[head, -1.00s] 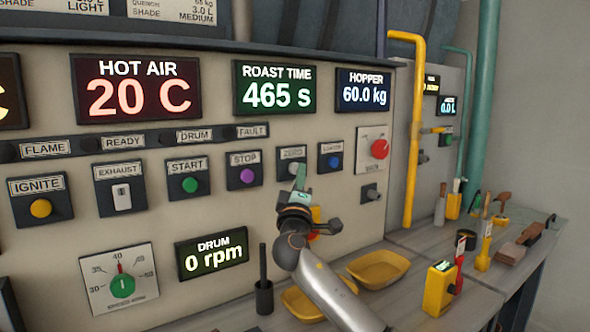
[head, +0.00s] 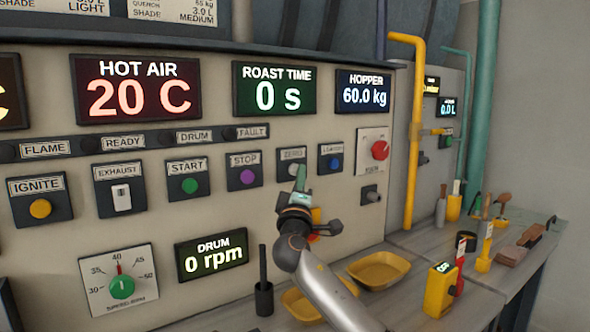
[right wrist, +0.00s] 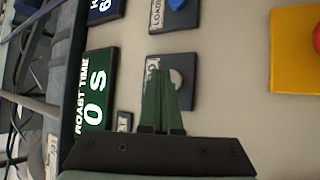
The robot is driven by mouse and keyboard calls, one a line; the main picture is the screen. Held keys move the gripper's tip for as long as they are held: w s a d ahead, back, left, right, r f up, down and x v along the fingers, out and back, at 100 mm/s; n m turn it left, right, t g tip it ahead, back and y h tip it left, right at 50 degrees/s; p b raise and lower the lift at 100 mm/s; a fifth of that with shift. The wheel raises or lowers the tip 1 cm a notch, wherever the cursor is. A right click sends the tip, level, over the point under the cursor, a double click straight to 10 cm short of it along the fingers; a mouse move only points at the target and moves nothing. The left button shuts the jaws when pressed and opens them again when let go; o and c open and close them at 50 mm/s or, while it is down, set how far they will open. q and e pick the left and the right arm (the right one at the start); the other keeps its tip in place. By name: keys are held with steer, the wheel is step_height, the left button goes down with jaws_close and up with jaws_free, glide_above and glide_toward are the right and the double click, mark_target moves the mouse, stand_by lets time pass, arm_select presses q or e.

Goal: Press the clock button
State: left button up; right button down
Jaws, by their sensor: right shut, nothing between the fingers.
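My left gripper is not in view.
Close by are the purple stop button (head: 247,177), a blue button (head: 334,162) and a red knob (head: 380,150). A yellow tray (head: 379,270) and a black holder (head: 264,298) stand on the bench below. A yellow pipe (head: 414,140) rises at the right.

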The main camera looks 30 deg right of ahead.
steer(key=shift+s+d, duration=0.1)
steer(key=shift+s, duration=0.4)
steer(key=s+p, duration=0.1)
steer(key=s, duration=0.5)
steer(key=shift+d, duration=0.2)
stand_by(0.7)
